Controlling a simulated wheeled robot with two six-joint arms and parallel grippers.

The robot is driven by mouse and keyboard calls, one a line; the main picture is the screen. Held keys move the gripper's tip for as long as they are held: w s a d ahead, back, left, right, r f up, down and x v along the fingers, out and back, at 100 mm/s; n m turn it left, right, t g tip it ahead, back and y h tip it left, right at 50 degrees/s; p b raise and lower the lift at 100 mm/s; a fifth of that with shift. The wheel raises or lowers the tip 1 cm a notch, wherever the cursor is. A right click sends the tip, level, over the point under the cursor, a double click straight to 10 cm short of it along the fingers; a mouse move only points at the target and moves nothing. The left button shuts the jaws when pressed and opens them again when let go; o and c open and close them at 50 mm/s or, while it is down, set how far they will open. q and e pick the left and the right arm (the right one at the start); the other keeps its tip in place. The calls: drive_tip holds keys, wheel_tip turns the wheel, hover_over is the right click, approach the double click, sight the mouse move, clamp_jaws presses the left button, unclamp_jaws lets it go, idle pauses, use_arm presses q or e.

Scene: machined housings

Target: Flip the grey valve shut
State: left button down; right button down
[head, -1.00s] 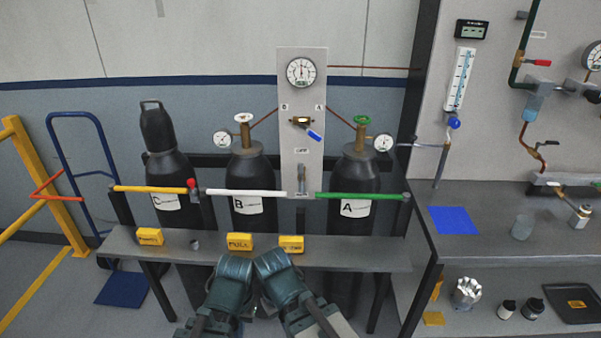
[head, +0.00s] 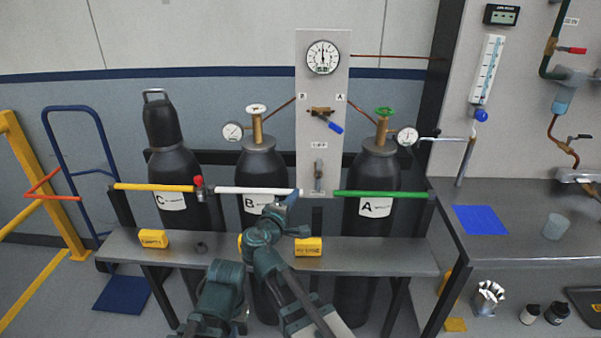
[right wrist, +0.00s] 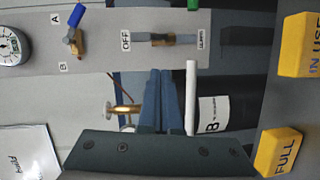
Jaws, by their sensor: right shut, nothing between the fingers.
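My right gripper (head: 292,197) is shut and empty, below and left of the valve, in front of the white rail's right end. Its fingers (right wrist: 162,100) are together in the wrist view, apart from the valve. Of my left arm only links show; its gripper is not visible.
A blue-handled valve (head: 328,117) sits higher on the panel. White (head: 250,190) and green (head: 380,194) rails cross in front of black cylinders. A shelf (head: 385,258) below carries yellow blocks, including one (head: 308,246) near my right arm. The gap before the grey valve looks clear.

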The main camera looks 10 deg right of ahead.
sight(319, 168)
use_arm(q)
drive_tip(key=shift+w+a+f, duration=0.25)
drive_tip(key=shift+w+a, duration=0.05)
drive_tip(key=shift+w, duration=0.05)
use_arm(e)
drive_tip(key=shift+w+a+r+n+t, duration=0.8)
drive_tip(key=shift+w+a+r+n, duration=0.15)
drive_tip(key=shift+w, duration=0.2)
drive_tip(key=w+d, duration=0.7)
drive_tip(key=d, duration=0.2)
drive_tip(key=shift+w, duration=0.25)
